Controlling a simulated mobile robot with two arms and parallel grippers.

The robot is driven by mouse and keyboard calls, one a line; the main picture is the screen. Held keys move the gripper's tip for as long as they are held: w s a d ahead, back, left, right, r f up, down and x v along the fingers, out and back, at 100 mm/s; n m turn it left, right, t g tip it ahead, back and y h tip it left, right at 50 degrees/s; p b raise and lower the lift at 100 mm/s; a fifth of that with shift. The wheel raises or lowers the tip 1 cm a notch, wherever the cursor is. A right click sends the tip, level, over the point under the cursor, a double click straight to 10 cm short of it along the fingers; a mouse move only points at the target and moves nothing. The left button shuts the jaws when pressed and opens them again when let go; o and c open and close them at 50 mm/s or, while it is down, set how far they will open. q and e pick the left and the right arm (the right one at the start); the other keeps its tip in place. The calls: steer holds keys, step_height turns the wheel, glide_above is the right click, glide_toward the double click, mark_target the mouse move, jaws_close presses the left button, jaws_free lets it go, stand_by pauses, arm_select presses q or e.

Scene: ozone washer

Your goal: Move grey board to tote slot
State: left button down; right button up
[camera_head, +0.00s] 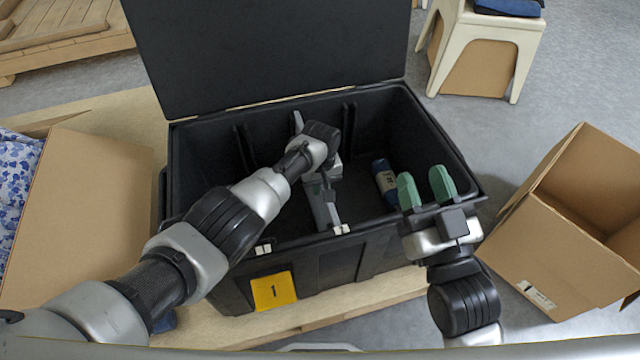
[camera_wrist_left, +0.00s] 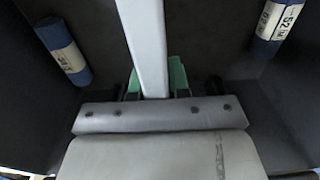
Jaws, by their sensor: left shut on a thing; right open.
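The grey board (camera_head: 323,207) is inside the black tote (camera_head: 335,260), seen nearly edge-on and running from front to back. My left gripper (camera_wrist_left: 152,77) is shut on it, with green fingers on both sides of the board (camera_wrist_left: 147,40) in the left wrist view. In the head view my left wrist hides the fingers and the board's middle. Ribs (camera_head: 243,150) on the tote's inner wall mark slots. I cannot tell whether the board sits in a slot or touches the floor. My right gripper (camera_head: 424,188) is open and empty over the tote's front right rim.
A blue roll with a pale label (camera_head: 385,182) lies in the tote, right of the board; the wrist view shows two rolls. The tote's lid (camera_head: 270,50) stands open behind. Cardboard boxes flank the tote on the left (camera_head: 80,215) and right (camera_head: 550,250).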

arm_select(q)
steer(key=c, duration=1)
jaws_free()
steer(key=shift+r, duration=0.1)
